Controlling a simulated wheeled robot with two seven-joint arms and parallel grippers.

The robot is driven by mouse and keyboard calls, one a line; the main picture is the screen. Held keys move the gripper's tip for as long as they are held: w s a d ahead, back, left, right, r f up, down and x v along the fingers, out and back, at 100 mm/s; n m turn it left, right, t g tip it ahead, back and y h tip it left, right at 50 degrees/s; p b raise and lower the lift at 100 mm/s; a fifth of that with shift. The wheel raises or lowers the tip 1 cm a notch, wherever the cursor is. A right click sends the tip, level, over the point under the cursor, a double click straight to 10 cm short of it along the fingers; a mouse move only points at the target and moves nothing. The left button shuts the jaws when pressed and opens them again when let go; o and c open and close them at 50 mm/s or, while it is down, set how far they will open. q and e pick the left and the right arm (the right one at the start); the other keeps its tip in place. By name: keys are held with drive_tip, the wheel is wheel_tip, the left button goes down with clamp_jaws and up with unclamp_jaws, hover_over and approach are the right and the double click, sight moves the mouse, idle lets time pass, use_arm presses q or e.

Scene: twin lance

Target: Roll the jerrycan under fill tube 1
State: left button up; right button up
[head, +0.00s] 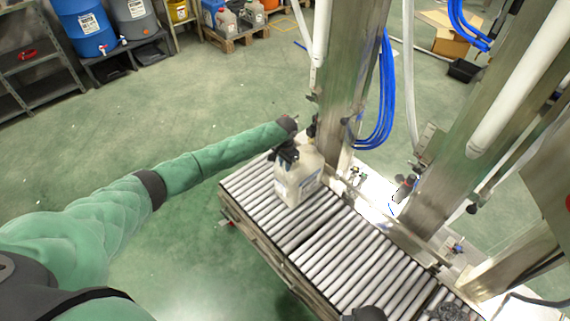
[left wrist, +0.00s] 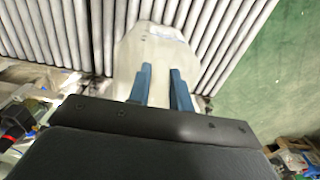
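The jerrycan (head: 298,183), a pale off-white can, stands upright on the roller conveyor (head: 340,255), near its far left end. My left gripper (head: 287,154) is at the top left of the can. In the left wrist view, its two blue fingers (left wrist: 160,80) are apart, with the pale jerrycan (left wrist: 155,45) showing between and beyond them. I cannot tell whether they touch it. White fill tubes hang by the metal posts; one tube (head: 320,35) is above and behind the can. A dark part at the bottom edge may be my right gripper (head: 365,314); its fingers are not clear.
Steel posts (head: 350,70) and a metal side ledge (head: 375,195) line the conveyor's far side, with blue hoses (head: 380,110) beside them. The rollers to the can's lower right are mostly clear. Blue barrels (head: 85,25) and shelves stand at the back left.

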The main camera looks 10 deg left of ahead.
use_arm(q)
drive_tip(key=o, duration=0.4)
drive_tip(key=shift+o, duration=0.2)
drive_tip(key=shift+r, duration=0.3)
wheel_tip(320, 180, up, 6)
drive_tip(key=shift+f+b, duration=0.1)
drive_tip(key=shift+b, duration=0.7)
drive_tip(key=shift+r, duration=0.7)
use_arm(e)
wheel_tip(320, 180, up, 7)
drive_tip(key=shift+w+a, duration=0.2)
